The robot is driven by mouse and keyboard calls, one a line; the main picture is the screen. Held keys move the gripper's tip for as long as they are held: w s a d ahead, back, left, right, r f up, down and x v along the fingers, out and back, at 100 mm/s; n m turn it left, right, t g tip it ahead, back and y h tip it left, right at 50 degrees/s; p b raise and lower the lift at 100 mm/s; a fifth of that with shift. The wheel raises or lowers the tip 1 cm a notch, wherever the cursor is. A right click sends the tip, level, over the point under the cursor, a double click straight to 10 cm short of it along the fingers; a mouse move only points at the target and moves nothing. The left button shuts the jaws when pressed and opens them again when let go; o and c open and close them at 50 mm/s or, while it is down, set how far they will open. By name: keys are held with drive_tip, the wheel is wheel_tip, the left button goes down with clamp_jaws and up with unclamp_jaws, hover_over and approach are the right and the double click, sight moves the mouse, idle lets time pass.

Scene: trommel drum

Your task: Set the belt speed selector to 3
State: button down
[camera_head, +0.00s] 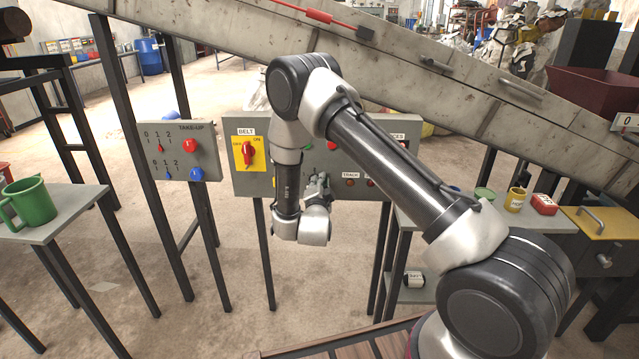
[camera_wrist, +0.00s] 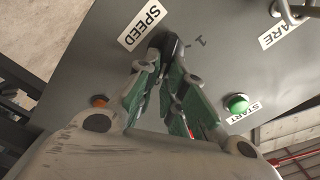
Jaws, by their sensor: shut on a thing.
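The belt speed selector (camera_wrist: 168,44) is a dark knob on the grey panel, beside the SPEED label (camera_wrist: 143,25) in the wrist view. A digit 1 is printed close by; other marks are hidden, and I cannot tell where the pointer stands. My gripper (camera_wrist: 160,52) is shut on the selector, its green-padded fingers covering most of it. In the head view my gripper (camera_head: 318,184) is at the grey control panel (camera_head: 245,186), and my arm hides the selector.
A green START button (camera_wrist: 236,103) and an orange lamp (camera_wrist: 98,101) flank my fingers. Left of my arm are the yellow-backed red BELT switch (camera_head: 248,153) and the TAKE-UP panel (camera_head: 180,150). A sloping conveyor (camera_head: 440,75) runs above. A green mug (camera_head: 30,203) stands on the left table.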

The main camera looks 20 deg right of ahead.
drive_tip(key=shift+f, duration=0.1)
drive_tip(key=c, duration=1.5)
unclamp_jaws()
drive_tip(key=shift+s, duration=0.1)
drive_tip(key=v, duration=1.2)
